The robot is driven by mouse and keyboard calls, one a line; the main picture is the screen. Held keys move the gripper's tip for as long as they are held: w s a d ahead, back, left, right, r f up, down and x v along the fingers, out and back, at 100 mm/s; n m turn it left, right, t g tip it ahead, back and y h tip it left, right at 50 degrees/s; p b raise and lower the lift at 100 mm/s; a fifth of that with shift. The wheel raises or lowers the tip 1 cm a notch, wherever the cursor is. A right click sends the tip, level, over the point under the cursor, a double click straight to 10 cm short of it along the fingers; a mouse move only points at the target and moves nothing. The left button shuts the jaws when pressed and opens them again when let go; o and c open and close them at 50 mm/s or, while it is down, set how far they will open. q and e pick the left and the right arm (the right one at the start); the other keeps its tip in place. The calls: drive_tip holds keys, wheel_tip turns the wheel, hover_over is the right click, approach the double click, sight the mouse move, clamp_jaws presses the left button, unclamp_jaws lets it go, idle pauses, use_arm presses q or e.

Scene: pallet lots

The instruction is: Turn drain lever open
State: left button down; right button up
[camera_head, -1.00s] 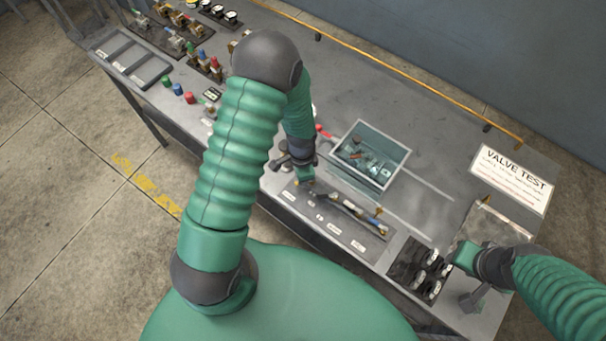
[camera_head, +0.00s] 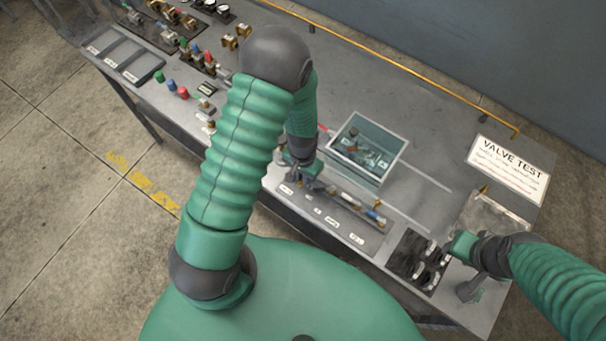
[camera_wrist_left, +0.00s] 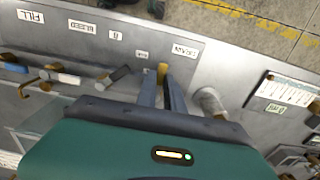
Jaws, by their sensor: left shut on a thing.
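The valve manifold strip (camera_head: 345,222) lies along the front of the bench, with several levers and white labels. My left gripper (camera_head: 312,182) is at its left end. In the left wrist view, my left gripper (camera_wrist_left: 162,90) is shut on the yellow-tipped drain lever (camera_wrist_left: 162,70), beside the label reading DRAIN (camera_wrist_left: 185,50). The fingers hide most of this lever. Other levers, one with a dark grip (camera_wrist_left: 119,74), lie along the strip toward the FILL label (camera_wrist_left: 30,16). My right gripper (camera_head: 472,278) is over the bench's right end, by a dark panel; its jaws are unclear.
A clear-walled bin (camera_head: 365,150) with small parts stands just behind the strip. A VALVE TEST sign (camera_head: 508,168) lies at the right. A dark panel with pale handles (camera_head: 418,262) is near my right gripper. Coloured knobs (camera_head: 172,86) and grey trays (camera_head: 125,58) are at the left.

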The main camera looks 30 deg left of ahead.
sight(301, 181)
use_arm(q)
drive_tip(key=shift+s+f, duration=0.15)
drive_tip(key=shift+s, duration=0.25)
drive_tip(key=c, duration=1.7)
unclamp_jaws()
drive_tip(key=shift+o, duration=1.2)
drive_tip(key=shift+w, duration=0.1)
drive_tip(key=shift+w, duration=0.1)
wheel_tip(301, 181, up, 17)
drive_tip(key=b, duration=0.1)
drive_tip(key=shift+a, duration=0.1)
